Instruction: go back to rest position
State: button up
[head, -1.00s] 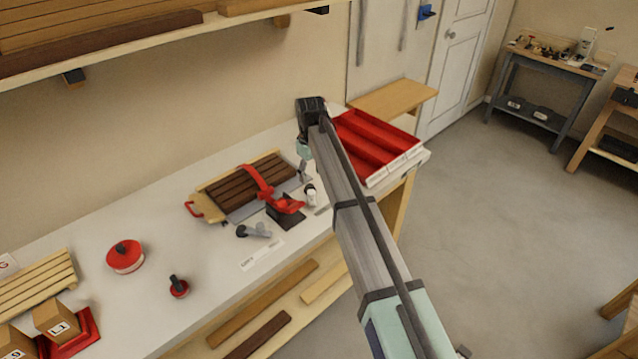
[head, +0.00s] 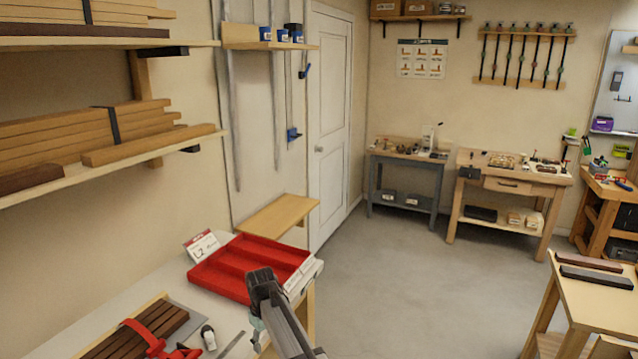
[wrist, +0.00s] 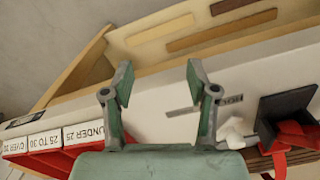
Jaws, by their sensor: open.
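My gripper (head: 258,325) is at the bottom of the head view, beside the near right corner of the red tray (head: 238,252), seen over the bench. In the wrist view my gripper (wrist: 160,78) has its two fingers spread apart with nothing between them. Below the fingers in that view are the bench top (wrist: 150,108) and its front edge. The fingertips are partly hidden in the head view.
Dark boards with a red clamp (head: 150,338) lie on the bench at lower left. Three labels (wrist: 80,132) mark the tray's front. A wooden shelf (head: 265,215) is behind the tray. Open floor (head: 420,270) lies to the right, with workbenches (head: 505,190) beyond.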

jog(key=s+d+f+m, duration=0.3)
jog(key=s+d+f, duration=0.3)
jog(key=d, duration=0.5)
jog(key=s+d+f+m, duration=0.35)
jog(key=s+d, duration=0.45)
jog(key=d, duration=0.3)
jog(key=s+d+f+m, duration=0.3)
jog(key=s+d+f, duration=0.25)
jog(key=d, duration=0.55)
jog(key=s+f+g+b, duration=0.2)
jog(key=s+f+g, duration=0.1)
jog(key=s+f, duration=0.8)
jog(key=s+f+g+b, duration=0.3)
jog(key=s+f, duration=0.8)
jog(key=s, duration=0.8)
jog(key=shift+d+f+g, duration=0.3)
jog(key=shift+f+g, duration=0.05)
jog(key=shift+g, duration=0.05)
